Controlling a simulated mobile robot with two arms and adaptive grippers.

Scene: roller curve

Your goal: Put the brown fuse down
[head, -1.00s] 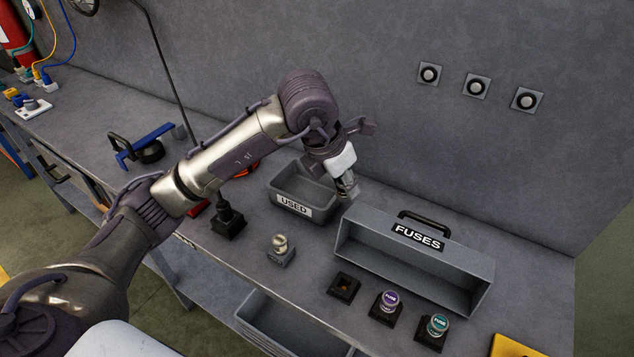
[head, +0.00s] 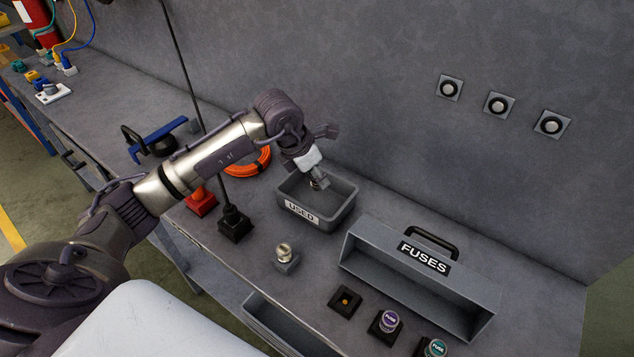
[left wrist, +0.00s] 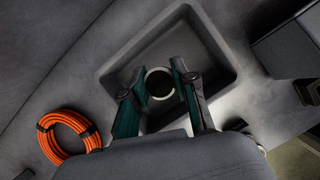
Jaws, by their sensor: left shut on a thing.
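My left gripper (head: 320,183) is at the opening of the grey bin labelled USED (head: 303,213), pointing down into it. It is shut on the brown fuse (left wrist: 160,83), which shows in the left wrist view as a round end with a pale rim between the two fingers. Its brown colour is hard to make out. In that view the USED bin (left wrist: 218,48) surrounds the fuse and fingertips. I cannot tell whether the fuse touches the bin floor. My right gripper is not in view.
The grey FUSES box (head: 386,261) stands right of the bin. In front are an empty black socket (head: 345,301), a purple-topped fuse (head: 389,321), a teal-topped fuse (head: 435,348) and a pale-topped piece (head: 285,253). An orange coil (left wrist: 68,138) lies left of the bin.

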